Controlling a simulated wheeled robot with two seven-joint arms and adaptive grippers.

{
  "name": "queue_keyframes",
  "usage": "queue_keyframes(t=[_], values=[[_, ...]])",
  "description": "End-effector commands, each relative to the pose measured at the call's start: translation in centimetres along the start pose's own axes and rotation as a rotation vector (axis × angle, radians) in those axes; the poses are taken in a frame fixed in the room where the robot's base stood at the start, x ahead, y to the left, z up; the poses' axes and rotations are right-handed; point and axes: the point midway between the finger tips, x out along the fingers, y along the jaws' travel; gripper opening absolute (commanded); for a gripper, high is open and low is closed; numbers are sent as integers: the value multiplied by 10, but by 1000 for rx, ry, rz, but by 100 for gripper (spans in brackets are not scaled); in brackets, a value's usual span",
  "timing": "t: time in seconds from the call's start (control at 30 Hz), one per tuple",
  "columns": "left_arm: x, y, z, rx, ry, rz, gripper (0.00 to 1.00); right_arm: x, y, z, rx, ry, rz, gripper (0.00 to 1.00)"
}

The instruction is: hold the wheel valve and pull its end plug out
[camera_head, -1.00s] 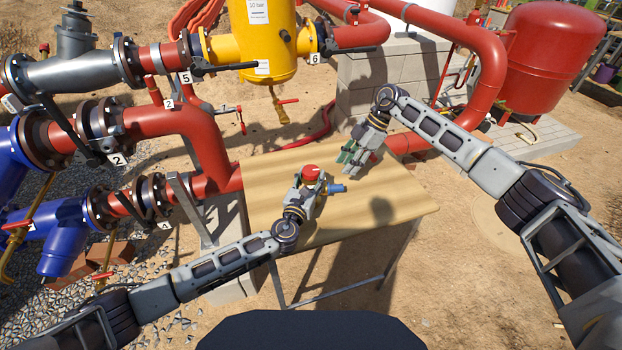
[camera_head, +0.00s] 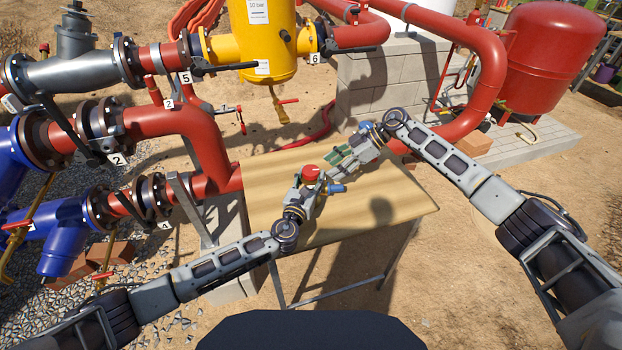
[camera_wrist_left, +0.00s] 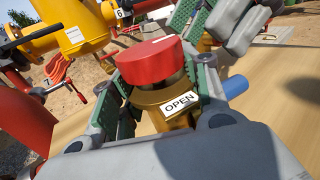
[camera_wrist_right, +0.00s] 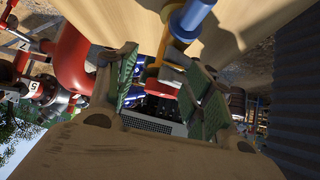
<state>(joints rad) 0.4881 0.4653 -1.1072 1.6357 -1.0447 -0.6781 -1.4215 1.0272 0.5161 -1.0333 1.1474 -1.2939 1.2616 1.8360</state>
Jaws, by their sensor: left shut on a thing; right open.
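The wheel valve has a red handwheel (camera_head: 311,172) and a brass body (camera_wrist_left: 152,97) with an OPEN label. My left gripper (camera_head: 306,189) is shut on the valve body, with green pads on both sides, holding it over the table. The blue end plug (camera_head: 337,188) sticks out of the valve's right side; it also shows in the left wrist view (camera_wrist_left: 236,86) and at the top of the right wrist view (camera_wrist_right: 190,18). My right gripper (camera_head: 340,164) is open beside the valve. Its green-padded fingers (camera_wrist_right: 165,90) are apart, with the plug beyond them and not gripped.
The wooden table (camera_head: 390,215) is otherwise bare, with free room on its right and front. Red pipes (camera_head: 205,150) run close along its left side. A yellow vessel (camera_head: 268,45), a block wall (camera_head: 365,85) and a red tank (camera_head: 545,50) stand behind.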

Motion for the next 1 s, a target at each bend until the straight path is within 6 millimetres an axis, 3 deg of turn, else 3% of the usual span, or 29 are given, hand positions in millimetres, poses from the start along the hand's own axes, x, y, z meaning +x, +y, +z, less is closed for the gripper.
queue_keyframes(t=[0.23, 0.6, 1.0], values=[[0, 0, 0, 0, 0, 0, 0, 6, 6, -2, 120, 177, 98, 52], [0, 0, 0, 0, 0, 0, 0, -5, 20, 6, 325, 418, 253, 52], [0, 0, 0, 0, 0, 0, 0, -7, 10, 15, 562, 649, 320, 52]])
